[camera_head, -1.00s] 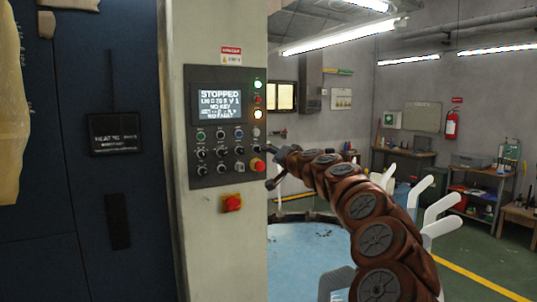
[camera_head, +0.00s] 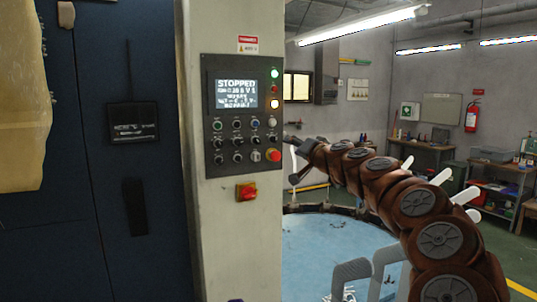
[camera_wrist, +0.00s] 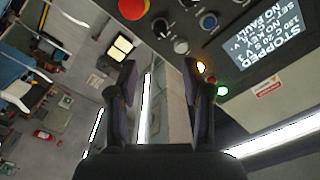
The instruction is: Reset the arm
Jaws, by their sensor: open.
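My arm reaches in from the lower right in the head view. My gripper (camera_head: 294,165) is just right of the control panel (camera_head: 207,120) and looks small and dark there. In the wrist view my gripper (camera_wrist: 160,78) is open, with two dark fingers apart and nothing between them. The panel's screen (camera_head: 236,92) reads STOPPED; it is upside down in the wrist view (camera_wrist: 262,38). A red mushroom button (camera_head: 273,155) sits at the panel's lower right. No contact between my gripper and the panel shows.
A blue round table (camera_head: 325,245) with pale upright forms (camera_head: 350,272) lies beneath my arm. Workbenches (camera_head: 425,150) and a fire extinguisher (camera_head: 471,116) are at the back right.

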